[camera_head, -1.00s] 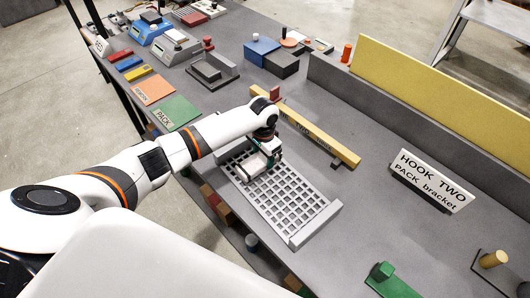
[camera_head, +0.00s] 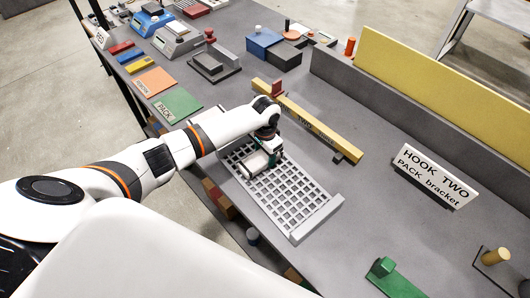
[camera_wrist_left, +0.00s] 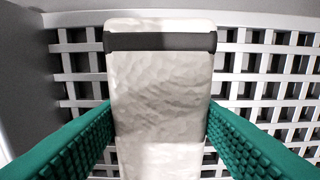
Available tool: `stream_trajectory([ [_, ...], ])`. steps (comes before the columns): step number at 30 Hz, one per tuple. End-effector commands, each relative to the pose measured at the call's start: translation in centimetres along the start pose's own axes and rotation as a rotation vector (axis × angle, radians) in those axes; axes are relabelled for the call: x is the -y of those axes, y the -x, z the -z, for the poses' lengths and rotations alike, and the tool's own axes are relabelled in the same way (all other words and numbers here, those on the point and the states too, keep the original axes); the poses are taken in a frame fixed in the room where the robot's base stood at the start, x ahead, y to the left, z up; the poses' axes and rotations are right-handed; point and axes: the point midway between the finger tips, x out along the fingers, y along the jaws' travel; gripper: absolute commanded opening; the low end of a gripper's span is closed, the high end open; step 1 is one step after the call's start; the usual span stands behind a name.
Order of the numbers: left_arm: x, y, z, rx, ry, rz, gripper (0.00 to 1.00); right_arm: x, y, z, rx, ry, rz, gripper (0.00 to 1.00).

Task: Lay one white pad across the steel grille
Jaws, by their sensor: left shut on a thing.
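The steel grille (camera_head: 289,203) lies on the grey table with a raised bar at each end. My left gripper (camera_head: 267,160) is over the grille's far end. In the left wrist view, its green ridged fingers (camera_wrist_left: 160,135) are shut on a white pad (camera_wrist_left: 160,75) with a dark band near one end. The pad also shows in the head view (camera_head: 256,163), partly hidden by the gripper. The grille's bars (camera_wrist_left: 258,62) show on both sides of the pad. I cannot tell whether the pad touches the bars. My right gripper is not in view.
A yellow bar (camera_head: 330,138) lies behind the grille. A sign reading HOOK TWO (camera_head: 433,175) stands to the right. A green block (camera_head: 383,270) is near the front edge. Green (camera_head: 177,103) and orange (camera_head: 155,82) mats lie at the left.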

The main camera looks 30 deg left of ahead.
Motion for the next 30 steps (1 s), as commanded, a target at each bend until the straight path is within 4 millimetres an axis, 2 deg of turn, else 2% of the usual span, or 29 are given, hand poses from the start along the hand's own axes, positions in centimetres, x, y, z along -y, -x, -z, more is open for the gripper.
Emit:
stream_trajectory([
  [25, 0.0, -1.2, 0.0, 0.000, 0.001, 0.000, 0.33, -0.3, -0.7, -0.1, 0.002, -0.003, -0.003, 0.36],
  [26, 0.0, -1.2, 0.0, 0.000, 0.001, 0.000, 0.55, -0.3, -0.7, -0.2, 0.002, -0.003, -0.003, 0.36],
  [30, 0.0, -1.2, 0.0, 0.000, 0.000, 0.000, 0.78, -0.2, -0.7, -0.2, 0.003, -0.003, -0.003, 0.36],
])
